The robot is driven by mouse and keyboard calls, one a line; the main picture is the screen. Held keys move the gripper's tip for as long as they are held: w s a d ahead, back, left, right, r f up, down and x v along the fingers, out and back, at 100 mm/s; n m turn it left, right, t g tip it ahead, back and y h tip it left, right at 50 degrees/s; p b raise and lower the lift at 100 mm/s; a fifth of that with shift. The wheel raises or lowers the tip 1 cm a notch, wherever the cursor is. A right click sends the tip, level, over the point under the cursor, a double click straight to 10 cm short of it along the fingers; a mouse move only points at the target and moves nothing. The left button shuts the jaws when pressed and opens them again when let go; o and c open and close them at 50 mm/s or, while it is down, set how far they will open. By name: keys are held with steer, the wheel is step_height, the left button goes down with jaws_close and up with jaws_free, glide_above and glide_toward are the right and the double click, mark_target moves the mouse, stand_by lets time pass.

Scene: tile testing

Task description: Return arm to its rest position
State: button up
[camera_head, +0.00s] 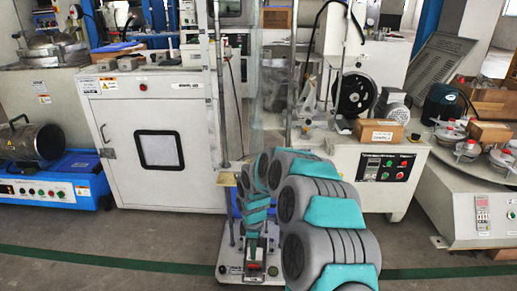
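My arm, grey with teal joint covers, rises from the bottom edge right of centre, bends over and comes down near the middle of the picture. My gripper (254,262) seems to be the small grey part at its lower end, low in front of a tall-framed test stand. It is small and dark there, so its fingers cannot be made out. I see no object held. Whether it touches the stand's pale base (229,257) cannot be told.
A white cabinet (158,112) stands behind to the left, a blue-based machine (45,190) further left. The grey floor (130,245) with a green stripe is clear at lower left.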

steer(key=s+d+r+m+p, duration=0.2)
steer(key=s+d+r+m, duration=0.15)
steer(key=s+r, duration=0.6)
steer(key=s+d+r+m+p, duration=0.3)
steer(key=s+d+r, duration=0.25)
steer(key=r, duration=0.75)
steer(key=s+d+r+m+p, duration=0.1)
steer(key=s+d+r+m, duration=0.1)
steer(key=s, duration=0.6)
steer(key=s+d+r+m+g+p, duration=0.1)
steer(key=s+d+r+m+p, duration=0.1)
steer(key=s, duration=0.7)
steer(key=s+d+r+m+p, duration=0.1)
steer(key=s+d+r+m, duration=0.3)
steer(key=s, duration=0.5)
step_height(320, 180, up, 2)
steer(key=m, duration=0.3)
steer(key=shift+d+g+p, duration=0.2)
steer(key=shift+g+p, duration=0.1)
steer(key=shift+g, duration=0.1)
